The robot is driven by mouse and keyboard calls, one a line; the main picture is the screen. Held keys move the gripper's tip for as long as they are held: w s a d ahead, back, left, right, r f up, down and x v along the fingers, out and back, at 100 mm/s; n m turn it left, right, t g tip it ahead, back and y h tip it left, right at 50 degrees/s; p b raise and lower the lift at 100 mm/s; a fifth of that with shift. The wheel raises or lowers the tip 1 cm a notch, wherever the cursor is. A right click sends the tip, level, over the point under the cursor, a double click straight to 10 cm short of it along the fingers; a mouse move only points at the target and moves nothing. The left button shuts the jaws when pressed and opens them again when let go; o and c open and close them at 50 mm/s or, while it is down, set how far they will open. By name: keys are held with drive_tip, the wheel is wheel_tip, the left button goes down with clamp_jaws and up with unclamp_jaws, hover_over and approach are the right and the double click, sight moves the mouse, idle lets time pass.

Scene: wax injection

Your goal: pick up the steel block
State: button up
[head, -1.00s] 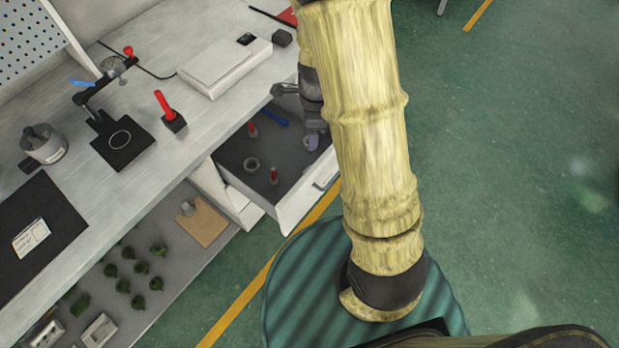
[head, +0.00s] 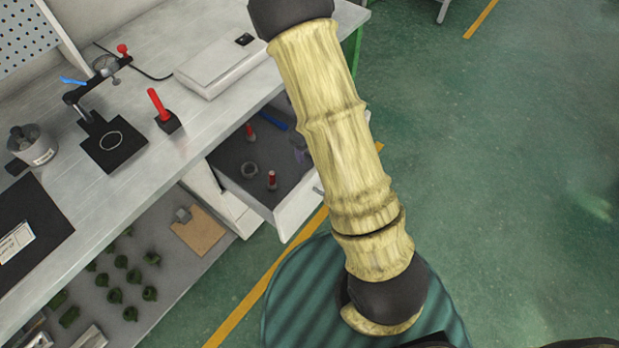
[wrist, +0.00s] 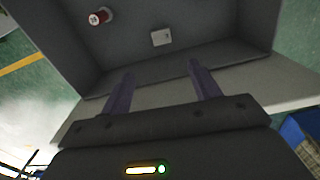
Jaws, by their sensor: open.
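A small pale square block (wrist: 161,37), which looks like the steel block, lies on the dark floor of the open drawer in the wrist view. My gripper (wrist: 160,70) is open and empty, with its two dark fingers apart. In that picture the block lies beyond the fingertips, roughly centred between them; I cannot tell the height gap. In the head view, my arm covers most of my gripper and the right part of the open drawer (head: 296,214), and I cannot make out this block there.
A red-topped piece (head: 271,180), a ring (head: 249,170) and a blue item (head: 275,121) lie in the drawer. The drawer walls stand around the block. The workbench (head: 190,140) above holds a white device (head: 222,68) and a red-handled tool (head: 160,108).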

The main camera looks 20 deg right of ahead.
wheel_tip(320, 180, down, 9)
drive_tip(key=shift+f+b, duration=0.1)
drive_tip(key=shift+b, duration=0.8)
drive_tip(key=shift+f, duration=0.25)
drive_tip(key=f, duration=0.5)
drive_tip(key=shift+w+d+f+b, duration=0.1)
drive_tip(key=shift+w+f+b, duration=0.05)
drive_tip(key=shift+w+b, duration=0.25)
drive_tip(key=c, duration=1.2)
drive_tip(key=shift+c, duration=0.2)
drive_tip(key=shift+r, duration=0.2)
